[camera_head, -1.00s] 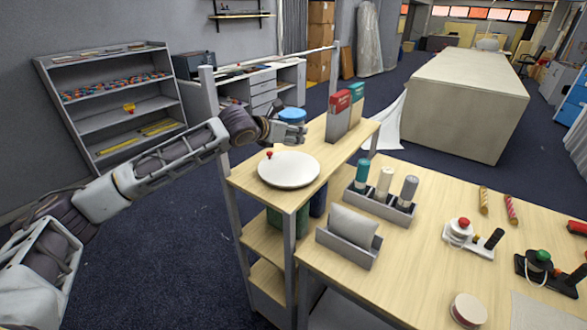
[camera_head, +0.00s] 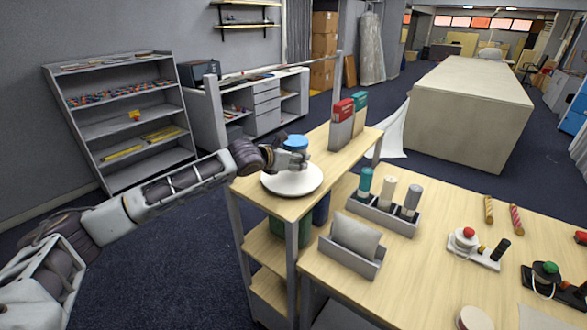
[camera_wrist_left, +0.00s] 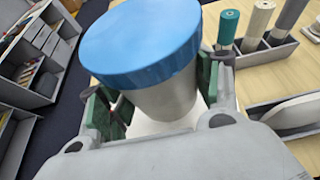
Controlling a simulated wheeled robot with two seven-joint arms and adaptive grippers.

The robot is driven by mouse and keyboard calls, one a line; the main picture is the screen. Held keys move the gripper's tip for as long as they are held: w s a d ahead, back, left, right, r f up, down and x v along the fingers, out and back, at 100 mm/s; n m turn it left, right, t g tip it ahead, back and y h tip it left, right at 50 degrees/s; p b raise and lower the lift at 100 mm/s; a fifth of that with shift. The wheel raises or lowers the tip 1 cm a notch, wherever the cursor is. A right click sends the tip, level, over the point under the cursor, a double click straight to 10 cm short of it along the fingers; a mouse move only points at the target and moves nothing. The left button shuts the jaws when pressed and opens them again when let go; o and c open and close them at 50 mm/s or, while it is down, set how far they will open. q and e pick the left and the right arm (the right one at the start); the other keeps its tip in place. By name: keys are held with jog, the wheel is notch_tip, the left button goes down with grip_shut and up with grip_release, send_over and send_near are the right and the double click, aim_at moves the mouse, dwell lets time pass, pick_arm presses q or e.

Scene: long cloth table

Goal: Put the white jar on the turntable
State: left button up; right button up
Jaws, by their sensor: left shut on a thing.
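The white jar with a blue lid (camera_head: 296,143) is held in my left gripper (camera_head: 297,160) above the turntable. In the left wrist view the jar (camera_wrist_left: 165,103) is upright between the green-padded fingers (camera_wrist_left: 158,95), with its blue lid (camera_wrist_left: 140,42) towards the camera. The turntable (camera_head: 292,183) is a round white disc on the wooden shelf top; part of it also shows below the jar in the left wrist view (camera_wrist_left: 143,126). I cannot tell whether the jar's base touches the disc. My right gripper is not in view.
Red and teal boxes in grey holders (camera_head: 342,125) stand behind the turntable. A grey rack with several spools (camera_head: 385,208) and a grey holder with a cushion-like pack (camera_head: 354,240) are on the lower table to the right. A post (camera_head: 213,125) rises at the shelf's left.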

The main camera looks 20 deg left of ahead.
pick_arm(q)
jog(key=shift+f, duration=1.9)
jog(key=o, duration=1.1)
jog(key=shift+f, duration=0.1)
jog(key=shift+s, duration=0.1)
jog(key=shift+b+v, duration=0.3)
jog(key=shift+v, duration=5.65)
